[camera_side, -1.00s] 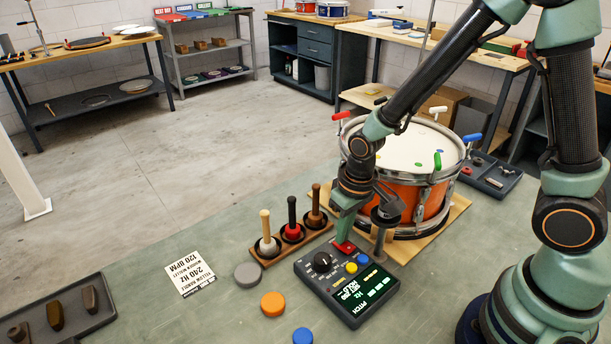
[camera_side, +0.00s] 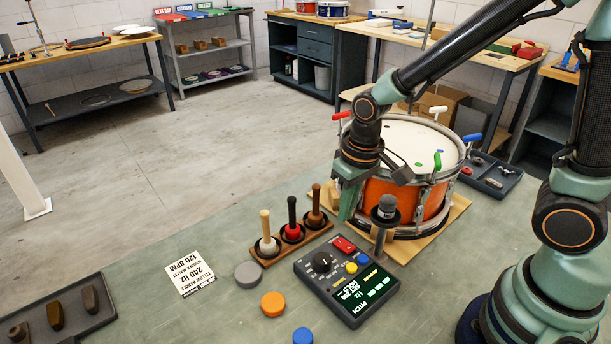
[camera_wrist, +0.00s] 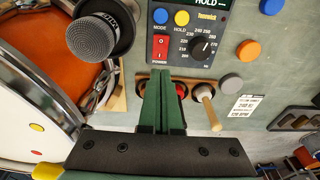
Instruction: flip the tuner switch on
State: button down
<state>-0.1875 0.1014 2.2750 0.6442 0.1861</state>
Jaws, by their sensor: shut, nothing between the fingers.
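The tuner (camera_side: 347,281) is a dark box on the bench with a black knob, a yellow and a blue button, and a lit screen. Its red rocker switch (camera_side: 343,245) is uncovered at the far edge. The switch also shows in the wrist view (camera_wrist: 160,48), with white marks on it; I cannot tell for sure which side is pressed. My gripper (camera_side: 345,216) is shut and empty, pointing down beyond the switch, between the drum and the mallet rack, apart from the tuner. In the wrist view its closed green fingers (camera_wrist: 161,76) lie below the switch.
The orange drum (camera_side: 397,193) stands on a wooden board behind the tuner. A microphone (camera_side: 386,210) on a post stands close to the tuner's far right corner. A rack of several mallets (camera_side: 291,240) is at left. Coloured discs and a printed card (camera_side: 190,273) lie on the bench.

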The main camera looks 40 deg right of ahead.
notch_tip(320, 180, up, 8)
jog(key=w, duration=0.1)
dwell(0.4)
jog(key=s+d+r+t, duration=0.4)
jog(key=s+d+r, duration=0.2)
jog(key=shift+d+r, duration=0.2)
jog(key=shift+r, duration=0.1)
